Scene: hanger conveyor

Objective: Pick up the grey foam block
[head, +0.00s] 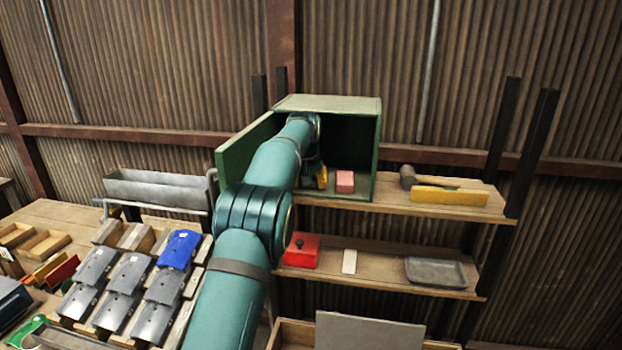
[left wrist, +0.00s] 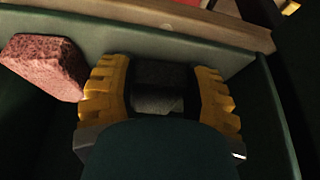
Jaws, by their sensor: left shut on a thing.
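The grey foam block (left wrist: 158,102) shows in the left wrist view between the two yellow fingers of my left gripper (left wrist: 163,92). The fingers are shut on its sides. The block is dim, and its near part is hidden by the gripper body. In the head view my left gripper (head: 318,177) is inside the open green cabinet (head: 330,104), mostly hidden behind my arm. The grey block cannot be made out there. My right gripper is not in view.
A pink block (head: 345,182) stands close beside my left gripper in the cabinet; it also shows in the left wrist view (left wrist: 45,65). The cabinet door (head: 243,145) stands open on the left. A mallet (head: 408,177) and yellow level (head: 449,196) lie on the shelf at right.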

